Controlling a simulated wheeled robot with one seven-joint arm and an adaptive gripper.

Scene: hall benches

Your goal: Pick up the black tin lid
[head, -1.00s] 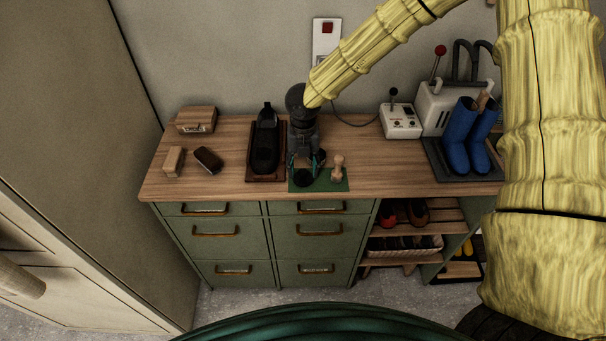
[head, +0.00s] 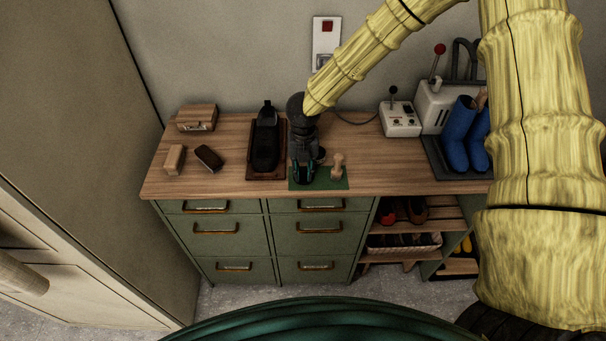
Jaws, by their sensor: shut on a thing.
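My gripper (head: 303,179) points down over the green mat (head: 326,181) on the wooden bench top. Its teal fingers are close together, shut on the black tin lid (head: 303,182). Only a small dark part of the lid shows between the fingertips; the rest is hidden. I cannot tell whether the lid is clear of the mat. A dark round thing (head: 319,155) shows just behind and right of the gripper, partly hidden.
A pale wooden peg-like piece (head: 338,166) stands close right of my gripper. A black shoe (head: 265,146) on a brown board is close left. Further left are a brush (head: 208,158), a wooden block (head: 175,159) and a box (head: 197,118). Blue boots (head: 458,135) stand right.

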